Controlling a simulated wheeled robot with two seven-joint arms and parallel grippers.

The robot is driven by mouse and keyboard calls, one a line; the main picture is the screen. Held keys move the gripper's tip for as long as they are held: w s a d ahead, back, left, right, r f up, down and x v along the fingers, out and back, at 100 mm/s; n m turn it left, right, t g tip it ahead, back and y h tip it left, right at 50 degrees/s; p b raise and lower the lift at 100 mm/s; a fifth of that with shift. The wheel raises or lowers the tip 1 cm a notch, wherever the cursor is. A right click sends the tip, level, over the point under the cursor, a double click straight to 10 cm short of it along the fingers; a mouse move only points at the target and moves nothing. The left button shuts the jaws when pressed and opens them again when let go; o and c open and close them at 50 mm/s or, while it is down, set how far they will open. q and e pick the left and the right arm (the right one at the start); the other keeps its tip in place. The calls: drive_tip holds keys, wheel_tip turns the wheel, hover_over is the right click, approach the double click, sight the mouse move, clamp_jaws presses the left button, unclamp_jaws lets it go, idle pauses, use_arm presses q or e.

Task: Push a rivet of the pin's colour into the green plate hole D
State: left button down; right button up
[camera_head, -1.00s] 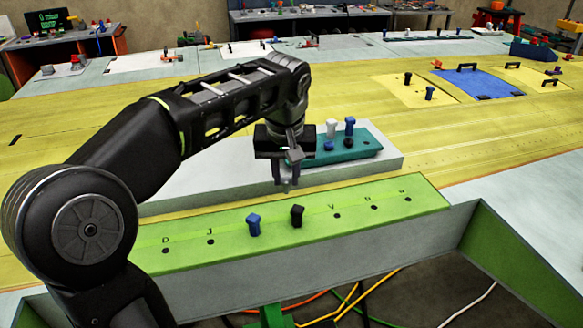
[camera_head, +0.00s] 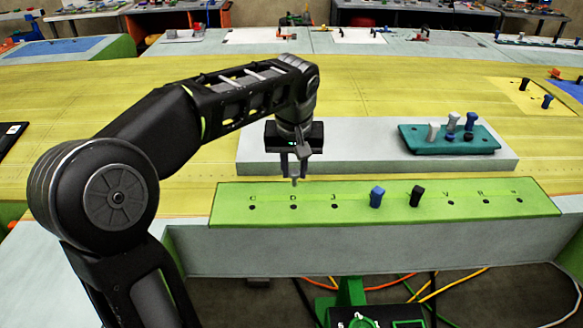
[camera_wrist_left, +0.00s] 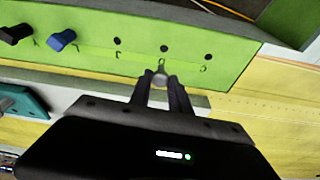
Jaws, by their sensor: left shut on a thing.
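The green plate (camera_head: 390,200) lies along the near edge with a row of lettered holes. Hole D (camera_head: 293,207) is empty; it also shows in the wrist view (camera_wrist_left: 163,48). A blue rivet (camera_head: 376,197) and a black rivet (camera_head: 417,196) stand in the plate right of hole J. My left gripper (camera_head: 295,176) points down just behind hole D, apart from the plate. It is shut on a small grey rivet (camera_wrist_left: 160,77), whose round end shows between the fingertips. Which pin sets the colour is unclear. My right gripper is not in view.
A teal tray (camera_head: 480,147) with white, blue and dark rivets sits on a pale block (camera_head: 350,150) behind the plate. Holes J (camera_head: 334,207) and the leftmost one (camera_head: 252,207) are empty. The yellow wing surface behind is mostly clear.

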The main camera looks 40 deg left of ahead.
use_arm(q)
drive_tip(key=shift+s+a+f, duration=0.1)
drive_tip(key=shift+s, duration=0.05)
drive_tip(key=shift+f+b, duration=0.25)
drive_tip(key=shift+b, duration=0.05)
drive_tip(key=shift+f+b, duration=2.05)
drive_tip(key=shift+f, duration=0.8)
drive_tip(key=shift+f, duration=0.15)
drive_tip(key=shift+f+b, duration=1.15)
drive_tip(key=c, duration=1.1)
unclamp_jaws()
